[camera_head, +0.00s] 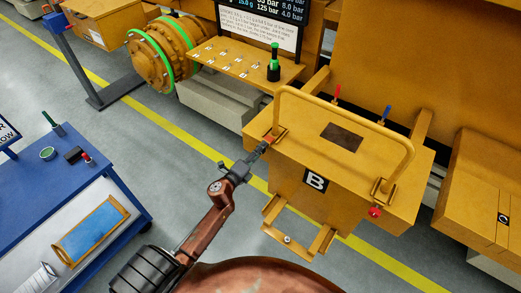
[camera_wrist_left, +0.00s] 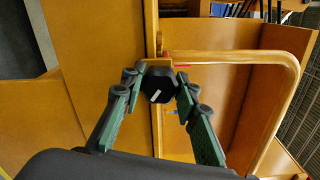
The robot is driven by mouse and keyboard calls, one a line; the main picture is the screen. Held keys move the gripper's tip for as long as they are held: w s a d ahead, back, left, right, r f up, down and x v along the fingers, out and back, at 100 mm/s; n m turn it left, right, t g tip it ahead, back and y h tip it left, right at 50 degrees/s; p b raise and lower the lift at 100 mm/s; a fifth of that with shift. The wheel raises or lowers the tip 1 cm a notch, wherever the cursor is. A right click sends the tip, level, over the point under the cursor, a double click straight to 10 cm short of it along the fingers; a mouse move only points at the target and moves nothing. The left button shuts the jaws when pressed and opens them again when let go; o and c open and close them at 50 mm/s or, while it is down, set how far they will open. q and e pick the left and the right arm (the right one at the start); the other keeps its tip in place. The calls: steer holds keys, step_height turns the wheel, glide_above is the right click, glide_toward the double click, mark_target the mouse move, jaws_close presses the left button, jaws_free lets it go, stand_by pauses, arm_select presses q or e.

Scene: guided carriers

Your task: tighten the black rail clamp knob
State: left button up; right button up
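The black rail clamp knob (camera_wrist_left: 158,85), with a white index line on its face, sits at the left foot of the bar handle on carrier B (camera_head: 290,172). My left gripper (camera_head: 263,147) reaches it from the left in the head view, where the gripper hides the knob. In the left wrist view my left gripper (camera_wrist_left: 158,80) has one fingertip on each side of the knob, and both appear to touch it. A red knob (camera_head: 375,212) is at the handle's right foot. My right gripper is not in view.
The yellow bar handle (camera_head: 345,107) arches over carrier B. Carrier C (camera_head: 490,200) stands to the right. A shelf with a black and green item (camera_head: 273,66) is behind. A blue cart (camera_head: 85,195) with small items stands left. Grey floor lies between.

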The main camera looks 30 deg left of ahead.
arm_select(q)
steer(key=o, duration=0.5)
steer(key=shift+c, duration=0.2)
steer(key=s, duration=1.2)
steer(key=shift+a, duration=0.45)
step_height(320, 180, down, 20)
steer(key=s+a+n+g+y, duration=0.2)
steer(key=a+n+g, duration=0.15)
steer(key=n, duration=0.25)
steer(key=s+d+f+n+g, duration=0.1)
steer(key=s+f+n+g, duration=0.15)
steer(key=s+f, duration=0.6)
steer(key=s+f+n+g, duration=0.2)
steer(key=s+f+n, duration=0.15)
steer(key=f, duration=0.95)
steer(key=s+d+f+n+g, duration=0.2)
steer(key=s+f, duration=0.4)
steer(key=s, duration=0.4)
steer(key=s+d+f+n+g, duration=0.3)
steer(key=s+f, duration=0.4)
steer(key=s, duration=0.4)
steer(key=s+d+f+n+g, duration=0.2)
steer(key=s+f, duration=0.5)
steer(key=s, duration=0.4)
steer(key=shift+s+d+f+n+g, duration=0.2)
steer(key=shift+d+f+n+g, duration=0.1)
steer(key=shift+n+g, duration=0.65)
